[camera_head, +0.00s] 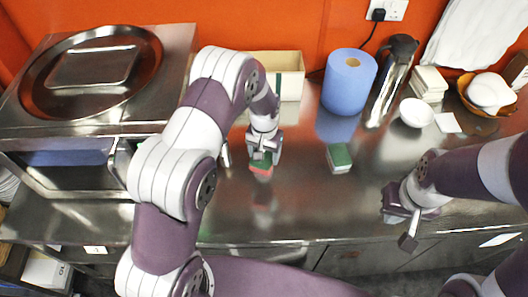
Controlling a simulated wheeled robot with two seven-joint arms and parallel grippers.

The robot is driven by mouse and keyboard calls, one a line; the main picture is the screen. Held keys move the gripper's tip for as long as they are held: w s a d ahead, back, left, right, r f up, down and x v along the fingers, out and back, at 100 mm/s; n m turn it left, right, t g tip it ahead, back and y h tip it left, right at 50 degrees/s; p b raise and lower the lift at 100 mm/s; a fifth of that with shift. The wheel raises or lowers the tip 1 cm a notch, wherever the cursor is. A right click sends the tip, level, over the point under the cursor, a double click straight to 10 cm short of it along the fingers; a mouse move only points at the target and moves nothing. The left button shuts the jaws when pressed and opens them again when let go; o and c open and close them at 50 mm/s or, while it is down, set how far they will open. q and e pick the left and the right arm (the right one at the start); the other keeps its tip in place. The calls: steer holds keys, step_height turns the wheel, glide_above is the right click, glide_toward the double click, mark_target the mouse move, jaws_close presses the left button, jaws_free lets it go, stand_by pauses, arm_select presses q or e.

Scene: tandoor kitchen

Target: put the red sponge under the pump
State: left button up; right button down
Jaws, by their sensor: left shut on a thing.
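The red sponge (261,169), with a green upper layer, is between the fingers of my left gripper (264,158). The gripper is shut on it from above, over the middle of the steel counter, and partly hides it. A reflection shows below the sponge; I cannot tell for sure if it touches the counter. A tall steel vessel with a dark top, probably the pump (392,80), stands at the back right beside the blue roll. My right gripper (402,228) is open and empty near the counter's front edge at the right.
A green and white sponge (339,158) lies right of my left gripper. A blue paper roll (349,82), an open box (287,75), a white bowl (416,113) and a stack of pale cloths or pads (429,83) stand behind. The front middle counter is clear.

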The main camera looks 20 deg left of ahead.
arm_select(q)
steer(key=shift+f, duration=0.25)
steer(key=o, duration=1)
steer(key=shift+a, duration=0.1)
steer(key=shift+r, duration=0.15)
steer(key=shift+r+p, duration=0.5)
steer(key=shift+r, duration=0.05)
steer(key=r+b, duration=0.2)
steer(key=r, duration=0.1)
steer(key=shift+w, duration=0.2)
steer(key=r, duration=0.3)
steer(key=r+b, duration=0.1)
steer(key=r, duration=0.1)
steer(key=r+b, duration=0.1)
steer(key=r, duration=0.2)
steer(key=shift+s+r, duration=0.35)
steer(key=shift+n+t, duration=0.5)
steer(key=shift+t, duration=0.2)
steer(key=s+a, duration=0.1)
steer(key=s, duration=0.5)
steer(key=s+a, duration=0.1)
steer(key=s, duration=0.5)
steer(key=s+a, duration=0.2)
steer(key=s, duration=0.4)
steer(key=shift+s+a+r, duration=0.1)
steer(key=shift+s+r, duration=0.1)
steer(key=shift+s, duration=0.2)
